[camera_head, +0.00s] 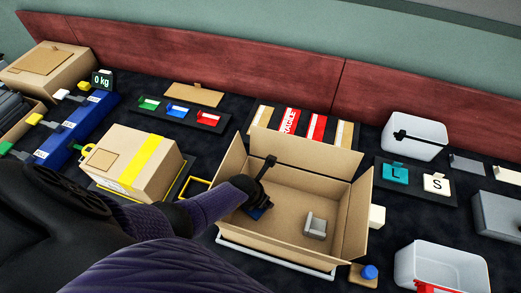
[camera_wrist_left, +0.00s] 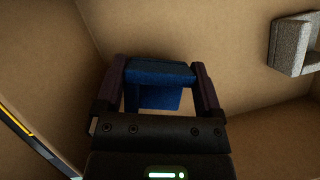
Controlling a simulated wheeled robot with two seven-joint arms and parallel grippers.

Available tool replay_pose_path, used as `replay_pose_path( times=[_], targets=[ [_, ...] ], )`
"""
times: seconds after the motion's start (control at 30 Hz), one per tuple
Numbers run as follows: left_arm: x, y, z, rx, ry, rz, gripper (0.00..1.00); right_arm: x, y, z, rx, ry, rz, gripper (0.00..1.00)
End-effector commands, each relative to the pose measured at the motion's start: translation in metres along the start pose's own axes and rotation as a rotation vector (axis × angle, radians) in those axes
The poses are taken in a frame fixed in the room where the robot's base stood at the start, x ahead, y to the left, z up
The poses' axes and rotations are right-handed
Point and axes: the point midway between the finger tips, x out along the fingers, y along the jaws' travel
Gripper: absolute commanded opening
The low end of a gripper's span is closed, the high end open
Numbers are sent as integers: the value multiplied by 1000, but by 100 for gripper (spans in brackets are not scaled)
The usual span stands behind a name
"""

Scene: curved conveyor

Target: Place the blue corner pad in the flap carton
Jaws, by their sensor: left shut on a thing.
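The open flap carton (camera_head: 297,240) stands in the middle of the head view with its flaps raised. My left gripper (camera_wrist_left: 158,82) reaches inside it near the left wall and is shut on the blue corner pad (camera_wrist_left: 160,75). In the head view, the gripper (camera_head: 258,205) mostly hides the pad, with a bit of blue showing low beside it. In the left wrist view the pad lies between the two fingers, over the carton's inside; I cannot tell whether it touches the floor. A grey corner pad (camera_head: 316,227) sits on the carton floor to the right. My right gripper is not in view.
A closed carton with yellow tape (camera_head: 132,160) stands to the left. White bins (camera_head: 414,137) stand to the right and front right, near a tray with L and S blocks (camera_head: 416,179).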

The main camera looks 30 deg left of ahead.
Motion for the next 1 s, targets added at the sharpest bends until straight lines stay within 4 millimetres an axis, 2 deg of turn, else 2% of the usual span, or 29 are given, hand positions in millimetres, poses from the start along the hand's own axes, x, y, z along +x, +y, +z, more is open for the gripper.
replay_pose_path(
  times=[0.13,0.17,0.2,0.43,0.53,0.8,1.0],
  targets=[
    [2,0,-1,0,0,0,33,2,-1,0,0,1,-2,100],
    [2,0,-1,0,0,0,93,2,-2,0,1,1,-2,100],
    [2,0,-1,0,0,0,100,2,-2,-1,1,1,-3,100],
    [1,0,0,0,0,0,100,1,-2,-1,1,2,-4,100],
    [-9,0,4,0,0,0,100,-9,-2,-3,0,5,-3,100],
    [-76,0,7,3,-1,1,100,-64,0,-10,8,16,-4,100],
    [-116,0,6,1,-1,0,100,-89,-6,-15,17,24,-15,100]
  ],
)
